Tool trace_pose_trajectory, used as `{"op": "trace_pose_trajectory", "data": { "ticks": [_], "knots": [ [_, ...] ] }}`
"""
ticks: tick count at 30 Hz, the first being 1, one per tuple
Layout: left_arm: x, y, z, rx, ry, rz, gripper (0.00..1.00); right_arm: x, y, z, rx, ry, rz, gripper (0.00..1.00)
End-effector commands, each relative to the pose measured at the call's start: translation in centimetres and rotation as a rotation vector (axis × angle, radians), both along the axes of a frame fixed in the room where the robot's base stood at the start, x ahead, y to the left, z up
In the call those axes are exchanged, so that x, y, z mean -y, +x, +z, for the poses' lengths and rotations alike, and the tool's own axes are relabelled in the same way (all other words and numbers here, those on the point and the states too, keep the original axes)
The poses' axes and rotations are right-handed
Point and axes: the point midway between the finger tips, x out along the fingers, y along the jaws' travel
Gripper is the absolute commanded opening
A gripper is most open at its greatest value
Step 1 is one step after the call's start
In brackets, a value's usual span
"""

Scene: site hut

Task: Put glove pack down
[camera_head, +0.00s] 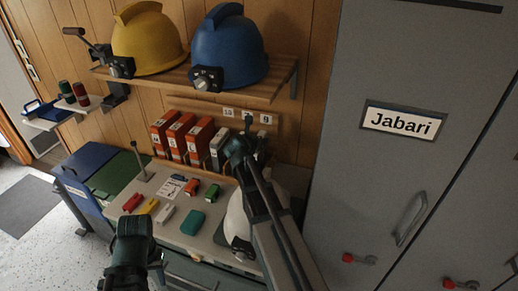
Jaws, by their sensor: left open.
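I cannot tell for sure which thing is the glove pack. Several small packs lie on the grey bench top: a teal one (192,222), a white one (165,214), a yellow one (149,206), a red one (132,202) and others behind. My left gripper (153,264) is low at the front left, before the bench, open, with nothing visible in it; its fingers show only partly. My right gripper (252,138) is up by the labelled rack at the back of the bench. Its fingers are small and partly hidden, so I cannot tell their state.
Orange and white upright boxes (180,136) stand in a row at the back. A shelf (270,91) above bears yellow (150,40) and blue (228,48) helmets. A white rounded object (237,222) is partly behind my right arm. Grey lockers (400,190) stand close at right.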

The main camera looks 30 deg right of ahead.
Motion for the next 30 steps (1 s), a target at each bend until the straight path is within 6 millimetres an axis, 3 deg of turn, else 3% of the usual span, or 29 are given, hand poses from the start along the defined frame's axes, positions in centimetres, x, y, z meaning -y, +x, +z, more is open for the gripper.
{"op": "trace_pose_trajectory", "data": {
  "ticks": [1,4,17,18,21,23,30],
  "knots": [
    [0.0,0.0,-1.3,0.000,0.000,0.000,0.45,0.0,0.0,-1.3,0.000,0.000,0.000,0.00],
    [0.0,0.0,-2.4,0.000,0.000,0.000,0.45,0.0,0.0,-2.4,0.000,0.000,0.000,0.00],
    [0.0,0.0,-2.7,0.000,0.000,0.000,0.45,0.0,0.0,-2.7,0.000,0.000,0.000,0.00],
    [0.0,0.0,-2.7,0.000,0.000,0.000,0.45,0.0,0.0,-2.7,0.000,0.000,0.000,0.47],
    [0.0,0.0,-2.6,0.000,0.000,0.000,0.45,0.0,0.0,-2.6,0.000,0.000,0.000,0.65],
    [0.0,0.0,-2.6,0.000,0.000,0.000,0.45,0.0,0.0,-2.6,0.000,0.000,0.000,0.73],
    [0.0,0.0,-2.6,0.000,0.000,0.000,0.45,0.0,0.0,-2.6,0.000,0.000,0.000,0.73]
  ]
}}
